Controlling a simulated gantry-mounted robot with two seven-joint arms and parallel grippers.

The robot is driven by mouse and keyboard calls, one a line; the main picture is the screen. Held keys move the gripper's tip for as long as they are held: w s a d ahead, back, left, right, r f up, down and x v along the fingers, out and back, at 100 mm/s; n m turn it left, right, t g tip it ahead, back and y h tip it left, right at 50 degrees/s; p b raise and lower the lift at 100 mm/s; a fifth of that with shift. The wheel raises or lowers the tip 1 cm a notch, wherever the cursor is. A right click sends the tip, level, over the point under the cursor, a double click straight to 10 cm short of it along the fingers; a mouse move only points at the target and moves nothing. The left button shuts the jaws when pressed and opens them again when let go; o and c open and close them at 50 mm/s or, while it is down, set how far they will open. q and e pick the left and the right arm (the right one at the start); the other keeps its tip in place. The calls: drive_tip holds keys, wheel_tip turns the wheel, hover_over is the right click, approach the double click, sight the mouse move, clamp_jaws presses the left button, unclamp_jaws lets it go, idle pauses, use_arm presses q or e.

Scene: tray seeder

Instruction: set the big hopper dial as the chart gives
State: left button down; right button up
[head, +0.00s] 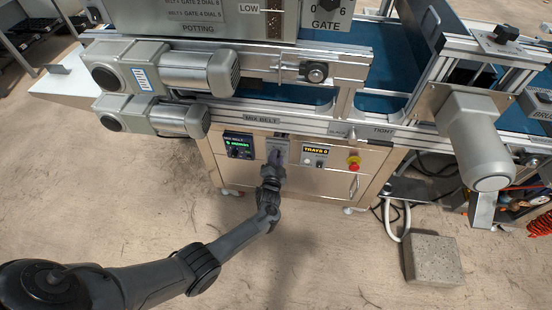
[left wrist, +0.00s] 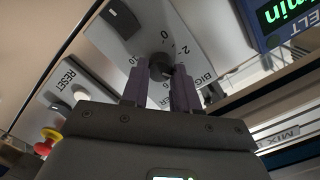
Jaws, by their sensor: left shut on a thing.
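The big hopper dial is a dark round knob (left wrist: 161,61) on a pale plate (left wrist: 190,35) in the left wrist view. Numbers 0, 2 and 10 and part of the word BIG show around it; its pointer setting is hidden. My left gripper (left wrist: 163,78) is shut on the knob, with a purple-grey finger on each side. In the head view the left gripper (head: 275,160) is at the cabinet front and covers the dial. A chart (head: 215,14) on the upper housing lists belt, gate and dial values over POTTING; its top is cut off. My right gripper is not in view.
The cabinet (head: 335,185) also carries a green-lit display (head: 240,144), a TRAYS counter (head: 316,149) and a red stop button (head: 353,162). The reset button (left wrist: 81,93) is close to the gripper. Motors (head: 165,68) overhang the cabinet. A concrete block (head: 432,258) stands on the floor.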

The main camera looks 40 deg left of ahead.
use_arm(q)
drive_tip(key=m, duration=0.5)
drive_tip(key=shift+f+y, duration=0.15)
drive_tip(key=shift+y, duration=0.15)
drive_tip(key=shift+m, duration=0.3)
drive_tip(key=c, duration=0.8)
unclamp_jaws()
drive_tip(key=shift+c, duration=0.2)
drive_tip(key=p+v, duration=0.5)
drive_tip(key=v, duration=0.6)
